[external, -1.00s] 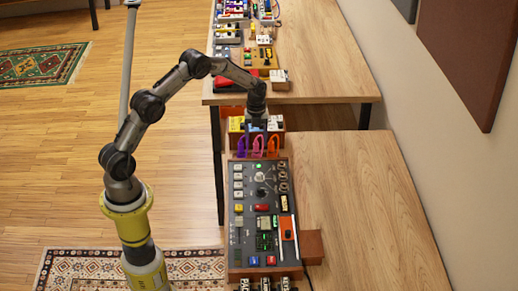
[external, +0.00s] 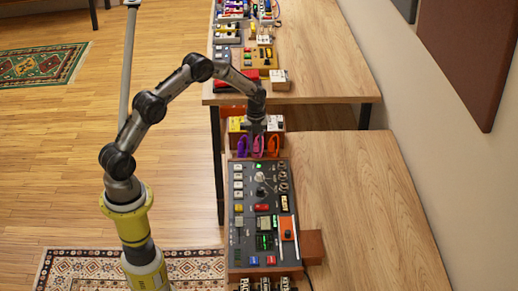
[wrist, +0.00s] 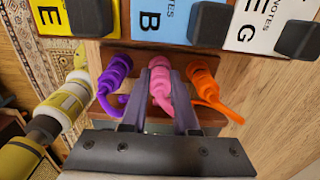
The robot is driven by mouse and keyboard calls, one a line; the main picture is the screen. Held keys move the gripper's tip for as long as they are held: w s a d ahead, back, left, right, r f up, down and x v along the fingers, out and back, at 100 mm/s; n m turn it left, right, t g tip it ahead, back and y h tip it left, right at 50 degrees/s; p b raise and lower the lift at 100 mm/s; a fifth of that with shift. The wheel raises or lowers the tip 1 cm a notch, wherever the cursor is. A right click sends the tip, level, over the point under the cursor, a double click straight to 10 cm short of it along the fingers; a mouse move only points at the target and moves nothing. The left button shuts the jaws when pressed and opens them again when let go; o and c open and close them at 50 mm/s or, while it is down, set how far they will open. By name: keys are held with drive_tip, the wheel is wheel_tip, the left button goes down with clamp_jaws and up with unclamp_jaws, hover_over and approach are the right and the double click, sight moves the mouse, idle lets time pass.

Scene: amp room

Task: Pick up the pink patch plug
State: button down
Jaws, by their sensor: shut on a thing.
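The pink patch plug (wrist: 160,84) stands in the middle of a row, between a purple plug (wrist: 115,75) and an orange plug (wrist: 203,75). My gripper (wrist: 159,78) has its two fingers around the pink plug, one on each side, and is shut on it. In the external view my gripper (external: 257,128) is at the far end of the console, and the pink plug (external: 258,146) shows just below it. Whether the plug has left its place is hard to tell.
Blocks marked with letters, such as the blue B block (wrist: 160,20), stand close behind the plugs. The grey control console (external: 262,215) lies in front of them on the wooden table (external: 365,220), which is clear on the right. A farther table (external: 325,60) holds several small devices.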

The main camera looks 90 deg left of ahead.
drive_tip(key=shift+r, duration=0.1)
drive_tip(key=shift+r, duration=0.5)
wheel_tip(320, 180, up, 2)
drive_tip(key=shift+r, duration=0.2)
drive_tip(key=s+d+r, duration=0.9)
drive_tip(key=s, duration=0.1)
drive_tip(key=shift+s+r, duration=0.25)
drive_tip(key=shift+s, duration=0.15)
drive_tip(key=shift+r, duration=0.1)
